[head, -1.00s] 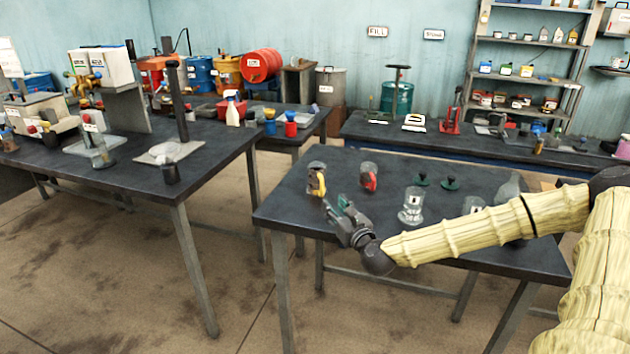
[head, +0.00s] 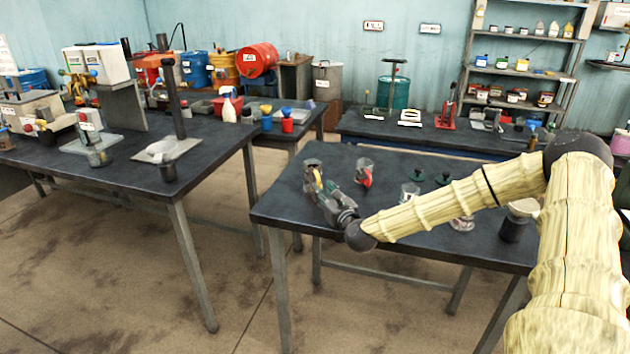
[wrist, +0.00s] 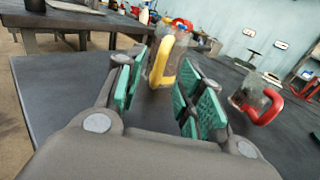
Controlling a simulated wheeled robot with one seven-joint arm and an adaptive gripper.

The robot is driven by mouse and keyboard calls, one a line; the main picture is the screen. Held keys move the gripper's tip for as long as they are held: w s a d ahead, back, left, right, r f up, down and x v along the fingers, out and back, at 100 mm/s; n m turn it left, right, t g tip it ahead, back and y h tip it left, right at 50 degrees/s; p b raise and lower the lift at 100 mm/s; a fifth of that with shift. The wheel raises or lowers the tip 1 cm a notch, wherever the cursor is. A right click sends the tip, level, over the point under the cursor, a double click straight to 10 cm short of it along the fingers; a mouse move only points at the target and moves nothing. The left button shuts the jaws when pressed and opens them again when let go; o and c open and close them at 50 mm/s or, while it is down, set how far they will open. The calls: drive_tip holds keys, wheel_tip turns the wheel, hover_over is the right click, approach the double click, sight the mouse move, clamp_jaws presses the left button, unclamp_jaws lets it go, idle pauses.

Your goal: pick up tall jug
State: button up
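The tall jug is a clear jug with a yellow handle (head: 318,179) near the left end of the middle table. In the wrist view its yellow handle (wrist: 163,60) faces me, with the clear body partly hidden behind it. My gripper (head: 322,197) is at the jug's near side. In the wrist view its green-padded fingers (wrist: 158,88) are apart, with the handle showing in the gap between them. Nothing is held. I cannot tell whether the fingertips reach past the handle.
A shorter clear jug with a red handle (head: 366,178) stands to the right, also in the wrist view (wrist: 262,105). Further right are a clear container (head: 409,194), green-topped items (head: 443,178) and a dark cup (head: 513,229). The table's front left is bare.

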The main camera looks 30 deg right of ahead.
sight(315, 179)
drive_tip(key=shift+w+d+f+p, duration=0.1)
drive_tip(key=shift+w+p, duration=0.15)
drive_tip(key=shift+w, duration=0.55)
drive_tip(key=shift+w+d+p, duration=0.15)
drive_tip(key=shift+w+p, duration=0.1)
drive_tip(key=shift+w, duration=0.5)
drive_tip(key=shift+w+d+f+p, duration=0.1)
drive_tip(key=shift+w+p, duration=0.15)
drive_tip(key=shift+w, duration=0.55)
drive_tip(key=shift+r, duration=0.1)
clamp_jaws()
